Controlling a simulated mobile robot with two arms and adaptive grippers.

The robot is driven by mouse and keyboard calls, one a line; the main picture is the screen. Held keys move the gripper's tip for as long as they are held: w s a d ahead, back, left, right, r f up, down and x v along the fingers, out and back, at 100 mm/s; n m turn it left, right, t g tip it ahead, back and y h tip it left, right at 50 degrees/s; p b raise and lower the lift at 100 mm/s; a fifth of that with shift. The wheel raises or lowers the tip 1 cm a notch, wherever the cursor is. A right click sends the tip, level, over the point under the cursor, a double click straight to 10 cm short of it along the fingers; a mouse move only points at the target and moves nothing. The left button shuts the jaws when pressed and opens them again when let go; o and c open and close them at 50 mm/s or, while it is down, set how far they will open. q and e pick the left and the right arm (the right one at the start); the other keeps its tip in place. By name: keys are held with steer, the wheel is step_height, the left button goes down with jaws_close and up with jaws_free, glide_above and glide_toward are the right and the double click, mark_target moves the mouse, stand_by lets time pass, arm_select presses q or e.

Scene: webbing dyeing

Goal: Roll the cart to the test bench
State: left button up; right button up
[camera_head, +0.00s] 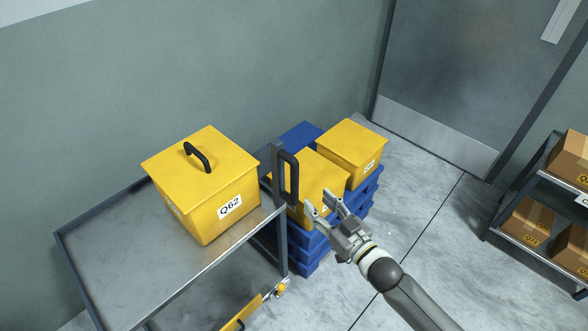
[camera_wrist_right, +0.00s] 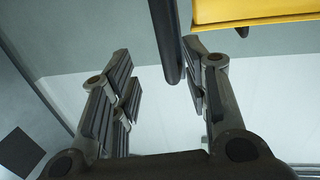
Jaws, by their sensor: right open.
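The grey metal cart (camera_head: 110,245) stands at the left against the wall. A yellow lidded box (camera_head: 200,180) labelled Q62, with a black handle on its lid, sits on its top shelf. The cart's black upright handle (camera_head: 291,178) is at its right end. My right gripper (camera_head: 319,202) is open just to the right of and below this handle. In the right wrist view the dark handle bar (camera_wrist_right: 167,40) shows between the open fingers (camera_wrist_right: 158,72); I see no closed grip on it. My left gripper is not in view. No test bench can be made out.
Yellow boxes (camera_head: 352,150) sit on stacked blue pallets (camera_head: 307,264) behind the handle. A shelf rack (camera_head: 510,205) with brown cartons stands at the right. A grey door (camera_head: 470,70) is at the back. Open concrete floor (camera_head: 425,215) lies between pallets and rack.

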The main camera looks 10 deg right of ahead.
mark_target(297, 178)
steer(key=x, duration=0.3)
steer(key=r+x, duration=0.1)
steer(key=x, duration=0.3)
steer(key=r+p+x, duration=0.1)
steer(key=x, duration=0.3)
steer(key=shift+s+a+r, duration=0.1)
steer(key=shift+a+r, duration=0.05)
steer(key=shift+a, duration=0.15)
steer(key=shift+c, duration=0.2)
jaws_close()
